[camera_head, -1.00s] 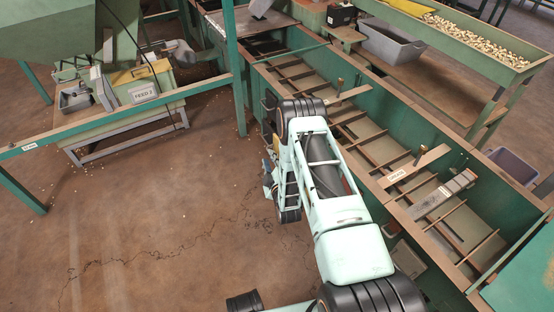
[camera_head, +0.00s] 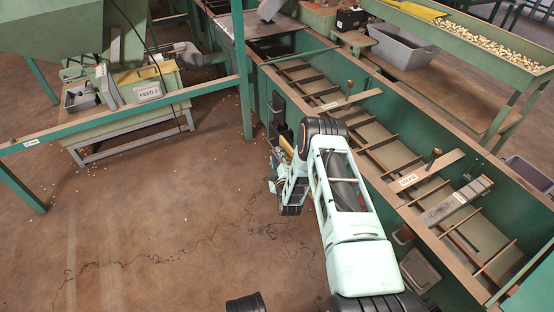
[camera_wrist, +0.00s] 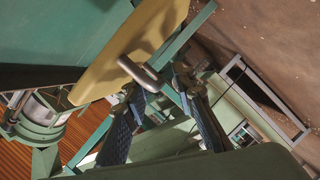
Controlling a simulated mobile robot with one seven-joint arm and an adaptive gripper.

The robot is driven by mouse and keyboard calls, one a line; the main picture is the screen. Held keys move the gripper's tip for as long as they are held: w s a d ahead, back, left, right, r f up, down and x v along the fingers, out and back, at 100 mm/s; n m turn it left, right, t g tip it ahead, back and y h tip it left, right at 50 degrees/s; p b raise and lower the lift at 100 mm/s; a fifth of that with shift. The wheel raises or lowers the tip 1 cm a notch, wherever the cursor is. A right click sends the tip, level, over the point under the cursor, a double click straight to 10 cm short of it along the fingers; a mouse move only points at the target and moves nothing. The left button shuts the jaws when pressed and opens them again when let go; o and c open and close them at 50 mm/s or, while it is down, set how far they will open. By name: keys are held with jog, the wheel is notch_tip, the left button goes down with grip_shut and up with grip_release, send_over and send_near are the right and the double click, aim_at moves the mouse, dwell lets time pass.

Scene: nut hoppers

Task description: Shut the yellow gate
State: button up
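The yellow gate (camera_wrist: 140,45) is a flat panel across the upper middle of the wrist view, next to a green wall. A grey metal handle (camera_wrist: 143,73) sticks out from its lower edge. In the head view only a small yellow piece of the gate (camera_head: 286,148) shows at the side of the green trough; my arm hides the rest. My gripper (camera_wrist: 160,86) is open, with its two dark fingers apart. The handle's end is close to the fingertips; I cannot tell whether they touch. In the head view my gripper (camera_head: 274,178) is small beside the trough.
The long green trough (camera_head: 330,95) with cross slats runs along the right of my arm. A feed bin (camera_head: 130,115) on a stand and a green rail (camera_head: 120,122) are at left. The brown floor (camera_head: 160,220) between is mostly clear.

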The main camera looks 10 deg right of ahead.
grip_shut()
dwell(0.5)
